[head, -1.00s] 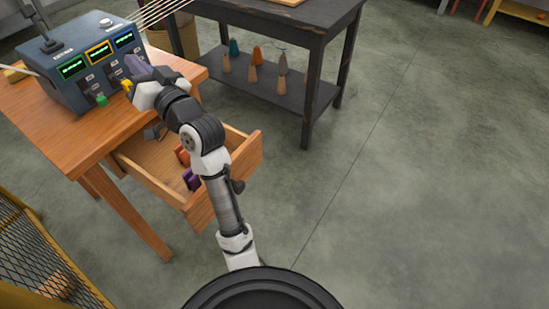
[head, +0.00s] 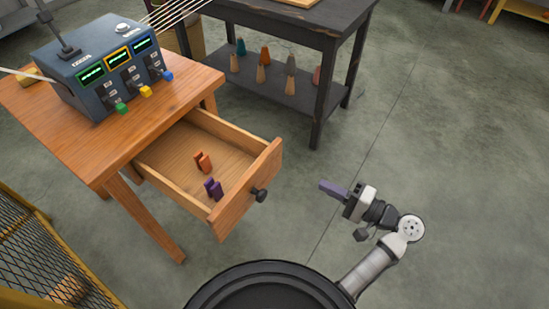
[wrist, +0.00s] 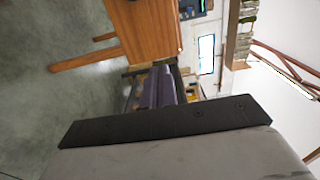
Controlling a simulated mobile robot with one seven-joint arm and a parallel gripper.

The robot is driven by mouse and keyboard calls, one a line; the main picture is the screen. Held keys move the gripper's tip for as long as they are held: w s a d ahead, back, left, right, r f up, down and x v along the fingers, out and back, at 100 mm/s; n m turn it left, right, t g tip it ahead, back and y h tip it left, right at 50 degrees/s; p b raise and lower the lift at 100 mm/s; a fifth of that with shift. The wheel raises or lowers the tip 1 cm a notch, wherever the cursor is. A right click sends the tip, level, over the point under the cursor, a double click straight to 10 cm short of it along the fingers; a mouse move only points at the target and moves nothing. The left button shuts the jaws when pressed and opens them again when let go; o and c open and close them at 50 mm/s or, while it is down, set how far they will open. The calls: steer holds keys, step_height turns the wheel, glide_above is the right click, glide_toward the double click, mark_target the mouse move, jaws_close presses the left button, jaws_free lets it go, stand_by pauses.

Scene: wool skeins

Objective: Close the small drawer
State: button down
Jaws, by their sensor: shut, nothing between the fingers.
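The small drawer (head: 246,204) is pulled well out of the wooden table (head: 105,150) in the head view. A dark round knob (head: 260,195) sits on its front. An orange item (head: 203,162) and a purple item (head: 213,188) lie inside the drawer. My gripper (head: 326,187) is in the air to the right of the drawer front, apart from the knob, with its fingers pointing left toward it. It is shut and empty. In the wrist view my gripper's purple-grey fingers (wrist: 158,90) show, with the table (wrist: 150,30) beyond; the drawer is hard to make out there.
A blue-grey control box (head: 100,75) with green, yellow and blue levers stands on the table. A black shelf table (head: 315,80) with several cones stands behind. A yellow-framed mesh panel (head: 35,250) is at lower left. The floor at right is clear.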

mark_target(273, 160)
steer(key=p+x, duration=0.2)
steer(key=x, duration=1.1)
steer(key=shift+w+a, duration=0.15)
steer(key=shift+a, duration=0.1)
steer(key=shift+a, duration=0.1)
steer(key=shift+w+a, duration=0.2)
steer(key=shift+a, duration=0.05)
steer(key=b+x, duration=0.4)
steer(key=x, duration=2.4)
steer(key=shift+w+a+f, duration=0.15)
steer(key=shift+w+a, duration=0.05)
steer(key=shift+a, duration=0.1)
steer(key=shift+w+a, duration=0.15)
steer(key=shift+a, duration=0.05)
steer(key=shift+w+a+r, duration=0.1)
steer(key=shift+r, duration=0.15)
steer(key=shift+a+r, duration=0.1)
